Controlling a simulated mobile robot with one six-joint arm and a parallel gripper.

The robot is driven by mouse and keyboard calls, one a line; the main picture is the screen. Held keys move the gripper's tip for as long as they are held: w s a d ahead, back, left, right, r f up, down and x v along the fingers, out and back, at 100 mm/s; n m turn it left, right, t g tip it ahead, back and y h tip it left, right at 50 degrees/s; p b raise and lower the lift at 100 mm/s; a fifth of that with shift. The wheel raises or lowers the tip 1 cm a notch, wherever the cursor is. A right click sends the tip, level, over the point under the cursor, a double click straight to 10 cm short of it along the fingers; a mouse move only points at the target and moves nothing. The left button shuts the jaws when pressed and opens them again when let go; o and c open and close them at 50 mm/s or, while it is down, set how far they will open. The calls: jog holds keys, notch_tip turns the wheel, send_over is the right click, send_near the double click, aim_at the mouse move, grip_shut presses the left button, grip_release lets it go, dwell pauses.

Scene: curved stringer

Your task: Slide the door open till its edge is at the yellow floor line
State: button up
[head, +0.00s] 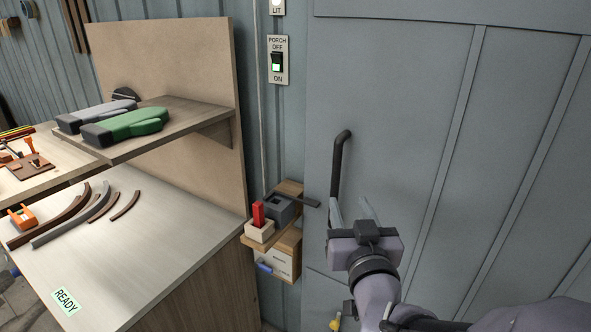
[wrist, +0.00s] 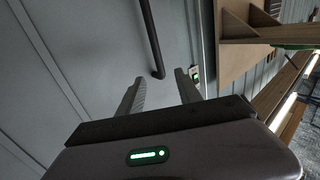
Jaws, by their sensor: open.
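The grey-blue door (head: 420,120) fills the right of the head view and looks shut against the wall at its left edge. Its dark bar handle (head: 338,165) stands upright near that edge. My gripper (head: 352,206) is open and empty at the handle's lower end. In the wrist view, the handle (wrist: 150,38) ends between and just beyond the open fingertips of my gripper (wrist: 160,76). I cannot tell whether they touch it. The yellow floor line cannot be made out.
Left of the door, a small wooden wall shelf (head: 252,243) carries a red item (head: 258,214) and a grey box (head: 279,207). Further left is a workbench (head: 150,232) with curved strips and a raised shelf (head: 185,120) holding mitts. A porch switch (head: 278,62) is on the wall.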

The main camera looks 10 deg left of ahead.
aim_at(338, 165)
jog(key=p+x, duration=0.1)
jog(key=x, duration=0.5)
jog(key=p+x, duration=0.1)
jog(key=x, duration=0.5)
jog(key=d+p+x, duration=0.1)
jog(key=x, duration=0.5)
jog(key=shift+w+r, duration=0.15)
jog(key=shift+r, duration=0.1)
jog(key=shift+c, duration=0.2)
grip_shut()
